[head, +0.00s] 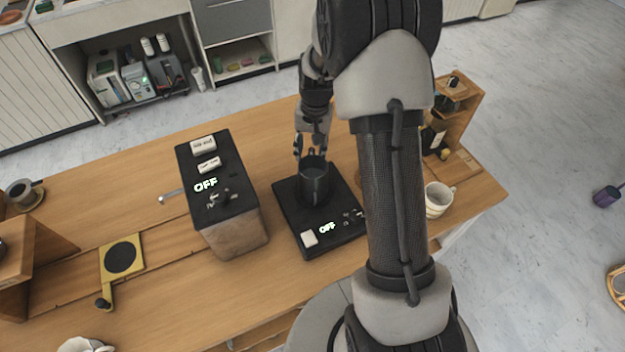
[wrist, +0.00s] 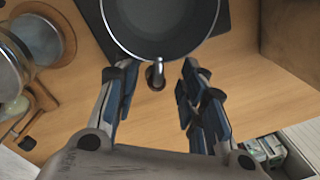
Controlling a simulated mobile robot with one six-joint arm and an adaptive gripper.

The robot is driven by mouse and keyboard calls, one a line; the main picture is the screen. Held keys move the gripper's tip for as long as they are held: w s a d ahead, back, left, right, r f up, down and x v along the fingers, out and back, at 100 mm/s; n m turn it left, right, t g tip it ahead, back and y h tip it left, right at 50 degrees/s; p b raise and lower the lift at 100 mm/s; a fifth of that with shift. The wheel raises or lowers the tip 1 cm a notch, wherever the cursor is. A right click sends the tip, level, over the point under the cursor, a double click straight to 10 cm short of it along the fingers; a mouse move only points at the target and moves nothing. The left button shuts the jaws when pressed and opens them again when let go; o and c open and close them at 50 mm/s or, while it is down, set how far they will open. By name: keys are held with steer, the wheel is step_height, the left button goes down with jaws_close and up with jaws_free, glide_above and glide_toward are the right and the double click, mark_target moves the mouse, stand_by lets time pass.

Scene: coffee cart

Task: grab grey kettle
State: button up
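The grey kettle (head: 314,181) stands upright on a black scale or hot plate (head: 336,230) marked OFF, in the middle of the wooden table. In the wrist view the kettle (wrist: 160,22) shows from above as a dark round vessel, with a short handle or spout (wrist: 156,75) pointing toward my gripper. My gripper (head: 310,150) is just behind the kettle in the head view. In the wrist view my gripper (wrist: 153,85) is open, with a finger on each side of that protruding part. No contact shows.
A black-topped box marked OFF (head: 212,185) stands left of the kettle. A white mug (head: 438,199) and a wooden shelf (head: 462,105) are to the right. A yellow-framed scale (head: 121,258) lies at the left. The table behind the box is mostly clear.

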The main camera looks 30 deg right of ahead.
steer(key=f, duration=0.2)
steer(key=f+b, duration=0.1)
steer(key=f, duration=0.2)
steer(key=shift+w+d+f, duration=0.1)
steer(key=shift+w+f, duration=0.1)
steer(key=shift+f, duration=0.15)
steer(key=shift+r, duration=0.1)
jaws_close()
stand_by(0.5)
